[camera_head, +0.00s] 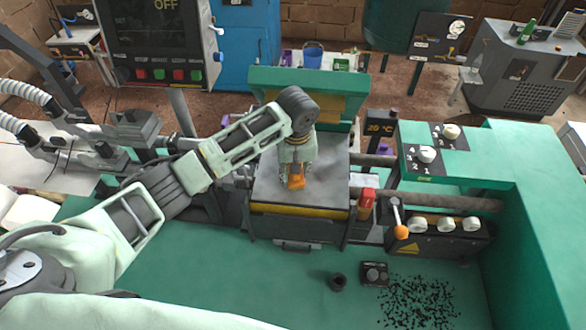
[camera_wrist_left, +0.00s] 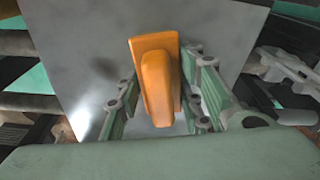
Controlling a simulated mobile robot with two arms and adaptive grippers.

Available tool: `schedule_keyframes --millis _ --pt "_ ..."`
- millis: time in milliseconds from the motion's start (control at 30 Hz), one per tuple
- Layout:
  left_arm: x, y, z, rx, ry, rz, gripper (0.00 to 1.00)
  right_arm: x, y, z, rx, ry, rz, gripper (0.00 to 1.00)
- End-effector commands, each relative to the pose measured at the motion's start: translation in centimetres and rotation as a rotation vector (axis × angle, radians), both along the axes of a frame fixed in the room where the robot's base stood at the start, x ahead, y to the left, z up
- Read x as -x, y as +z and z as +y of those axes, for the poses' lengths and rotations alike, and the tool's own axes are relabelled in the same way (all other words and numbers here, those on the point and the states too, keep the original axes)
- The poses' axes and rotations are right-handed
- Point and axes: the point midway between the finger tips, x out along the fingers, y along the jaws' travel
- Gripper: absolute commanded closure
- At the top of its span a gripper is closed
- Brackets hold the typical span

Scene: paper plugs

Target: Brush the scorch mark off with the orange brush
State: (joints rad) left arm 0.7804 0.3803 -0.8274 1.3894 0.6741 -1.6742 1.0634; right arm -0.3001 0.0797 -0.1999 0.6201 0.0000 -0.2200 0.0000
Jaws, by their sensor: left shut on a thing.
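The orange brush (camera_head: 296,180) is held in my left gripper (camera_head: 296,165) over the grey metal plate (camera_head: 262,190) of the press. In the left wrist view the brush (camera_wrist_left: 158,85) stands between the two green fingers of my left gripper (camera_wrist_left: 160,105), which are shut on it. Dark, blurred smudges of the scorch mark (camera_wrist_left: 105,68) show on the plate left of the brush, and a faint one lies right of it. I cannot tell if the brush touches the plate. My right gripper does not show.
A red-topped part (camera_head: 367,198) and a lever with an orange knob (camera_head: 401,232) stand right of the plate. A raised green lid (camera_head: 262,78) is behind it.

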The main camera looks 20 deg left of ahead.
Motion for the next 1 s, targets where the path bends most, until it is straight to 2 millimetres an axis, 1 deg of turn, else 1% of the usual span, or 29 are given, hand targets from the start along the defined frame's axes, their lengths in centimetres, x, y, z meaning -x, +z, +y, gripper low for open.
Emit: schedule_keyframes --millis 33,100,200,367,700,833,1000 --pt "0.0 -0.1 -0.7 0.003 -0.002 0.003 0.93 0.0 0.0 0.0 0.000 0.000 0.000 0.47" --pt "-0.1 0.0 -1.3 0.003 -0.002 0.002 0.93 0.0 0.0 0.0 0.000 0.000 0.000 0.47" --pt "-0.3 0.0 -1.9 0.003 -0.002 0.003 0.93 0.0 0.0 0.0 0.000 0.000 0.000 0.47" --pt "-0.4 0.0 -2.2 0.002 -0.001 0.001 0.93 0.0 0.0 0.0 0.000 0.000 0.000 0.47" --pt "-0.9 0.1 -4.7 0.002 -0.001 0.001 0.93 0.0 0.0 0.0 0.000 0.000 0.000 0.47" --pt "-0.9 0.1 -4.8 0.001 0.000 0.002 0.93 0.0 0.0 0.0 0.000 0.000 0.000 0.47" --pt "-0.7 0.0 -3.8 0.001 0.000 0.002 0.93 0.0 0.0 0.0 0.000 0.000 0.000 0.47"
